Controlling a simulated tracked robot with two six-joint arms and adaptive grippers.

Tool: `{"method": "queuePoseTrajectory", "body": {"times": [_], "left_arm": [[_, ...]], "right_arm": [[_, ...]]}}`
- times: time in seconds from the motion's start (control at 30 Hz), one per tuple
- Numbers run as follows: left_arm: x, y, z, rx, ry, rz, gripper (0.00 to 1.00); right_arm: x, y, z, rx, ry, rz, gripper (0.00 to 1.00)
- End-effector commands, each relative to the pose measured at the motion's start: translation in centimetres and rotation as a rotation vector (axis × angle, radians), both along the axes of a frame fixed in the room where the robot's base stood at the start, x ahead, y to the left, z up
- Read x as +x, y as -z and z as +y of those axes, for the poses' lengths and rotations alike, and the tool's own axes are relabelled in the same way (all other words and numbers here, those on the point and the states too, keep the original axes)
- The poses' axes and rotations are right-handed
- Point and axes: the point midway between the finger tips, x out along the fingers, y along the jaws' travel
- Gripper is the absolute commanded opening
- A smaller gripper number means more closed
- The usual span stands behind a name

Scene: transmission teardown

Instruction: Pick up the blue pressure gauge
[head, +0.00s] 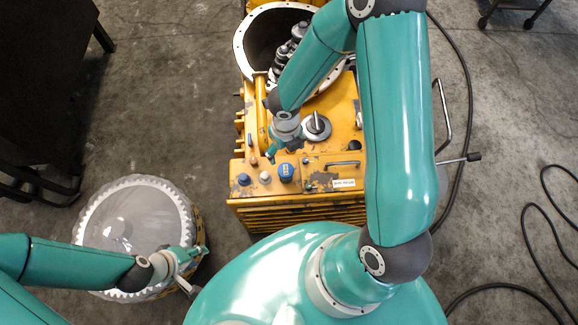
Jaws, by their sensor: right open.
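The blue pressure gauge (286,172) stands on the front part of the yellow machine's top, its round face turned up. My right gripper (281,153) is open and just behind the gauge in the picture, apart from it as far as I can see. Its teal fingers point down toward the machine's top. My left gripper (198,268) is at the lower left, near the right rim of the large toothed ring. Its fingers look spread and empty.
The yellow machine (335,160) carries a blue knob (243,179), a white knob (265,177) and a silver round fitting (317,127) near the gauge. The toothed ring (92,202) stands at lower left. Black cables (530,240) lie on the floor at right.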

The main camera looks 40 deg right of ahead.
Motion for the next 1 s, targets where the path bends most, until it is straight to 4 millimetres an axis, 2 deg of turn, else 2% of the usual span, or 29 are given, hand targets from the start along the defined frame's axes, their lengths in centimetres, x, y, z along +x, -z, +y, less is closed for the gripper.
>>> {"method": "queuePoseTrajectory", "body": {"times": [0.03,0.3,0.43,0.67,0.9,1.0], "left_arm": [[0.0,1.1,0.0,0.0,0.0,0.0,0.4],[0.0,3.9,0.0,0.0,0.0,0.0,0.4],[0.0,4.5,0.0,0.0,0.0,0.0,0.4],[0.0,5.0,0.0,0.0,0.0,0.0,0.4],[0.0,6.5,0.0,0.0,0.0,0.0,0.4],[0.0,6.8,0.0,0.0,0.0,0.0,0.4]], "right_arm": [[-0.1,1.7,0.0,0.001,0.0,0.005,0.83],[-0.1,7.4,0.1,0.002,0.002,0.005,0.83],[-0.1,8.9,0.1,0.002,0.004,0.002,0.83],[0.0,10.1,0.0,0.002,0.004,0.002,0.83],[0.0,13.5,0.1,0.003,0.004,0.003,0.83],[0.1,14.4,0.1,0.003,0.005,0.002,0.83]]}}
